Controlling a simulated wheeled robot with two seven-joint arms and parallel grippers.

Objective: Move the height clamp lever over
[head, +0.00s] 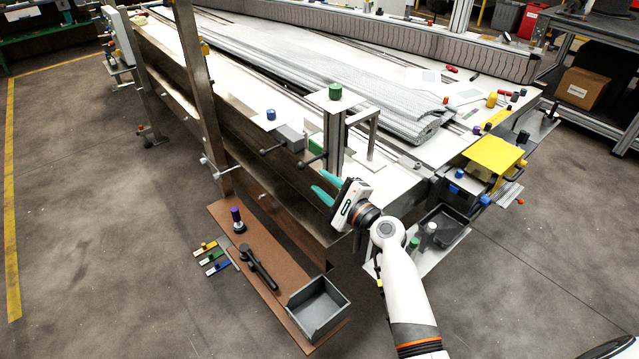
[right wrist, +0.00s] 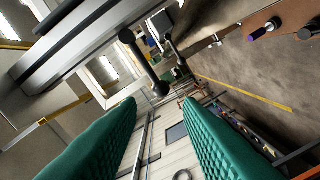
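A black lever with ball ends (head: 313,160) sits on the conveyor's near side, at the foot of the upright post with the green knob (head: 335,92). A second black lever (head: 271,149) sits to its left by a grey block. I cannot tell for certain which is the height clamp lever. My right gripper (head: 322,188), with teal fingers, is open and empty, just below and in front of the post's lever. In the right wrist view a black ball-ended lever (right wrist: 146,66) lies beyond the fingertips, up and left, untouched. My left gripper is not in view.
A steel upright (head: 200,100) stands left of the levers. Below, a brown board (head: 262,262) carries a purple-topped part, a black tool and a grey bin (head: 318,308). The floor at left is clear.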

